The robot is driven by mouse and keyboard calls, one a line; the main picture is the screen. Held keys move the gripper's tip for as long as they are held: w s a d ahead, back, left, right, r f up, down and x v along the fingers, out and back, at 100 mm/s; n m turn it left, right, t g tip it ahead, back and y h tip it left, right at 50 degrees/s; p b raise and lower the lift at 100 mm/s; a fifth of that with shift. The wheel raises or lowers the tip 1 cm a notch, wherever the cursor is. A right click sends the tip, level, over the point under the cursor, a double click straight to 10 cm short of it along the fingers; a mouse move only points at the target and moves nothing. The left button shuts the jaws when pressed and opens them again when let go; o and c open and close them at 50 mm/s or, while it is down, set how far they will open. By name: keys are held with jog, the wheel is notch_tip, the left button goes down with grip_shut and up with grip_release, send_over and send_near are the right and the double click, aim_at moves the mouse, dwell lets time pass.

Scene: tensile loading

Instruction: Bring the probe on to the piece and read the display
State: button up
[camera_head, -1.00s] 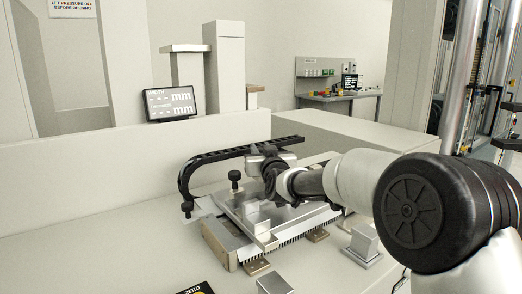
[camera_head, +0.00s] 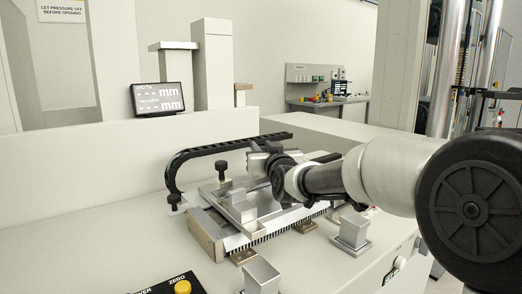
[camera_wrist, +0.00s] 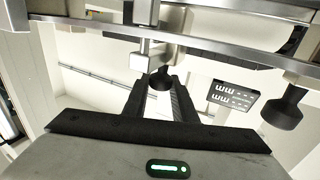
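The display (camera_head: 158,98) stands at the back left and shows dashes before "mm" on its width and thickness lines. It appears upside down in the wrist view (camera_wrist: 233,95). The metal measuring fixture (camera_head: 207,232) lies on the bench, with a bright plate and small metal block (camera_head: 238,206) on it. I cannot tell the probe or piece apart for certain. My gripper (camera_head: 268,163) is over the fixture's far side. In the wrist view, its fingers (camera_wrist: 160,84) close around a small black knob (camera_wrist: 160,77); the fingertip contact is partly hidden.
A black curved cable chain (camera_head: 215,151) arches behind the fixture. A black knob (camera_head: 222,168) stands left of my gripper. Metal blocks (camera_head: 353,232) and (camera_head: 262,276) stand in front. A panel with a yellow ZERO button (camera_head: 182,287) is at the bottom. Bare bench lies at left.

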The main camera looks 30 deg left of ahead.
jog(key=o, duration=0.4)
jog(key=shift+o, duration=0.2)
jog(key=shift+d, duration=0.1)
jog(key=v, duration=1.7)
jog(key=shift+p, duration=0.35)
jog(key=shift+s+d, duration=0.1)
jog(key=shift+s, duration=0.05)
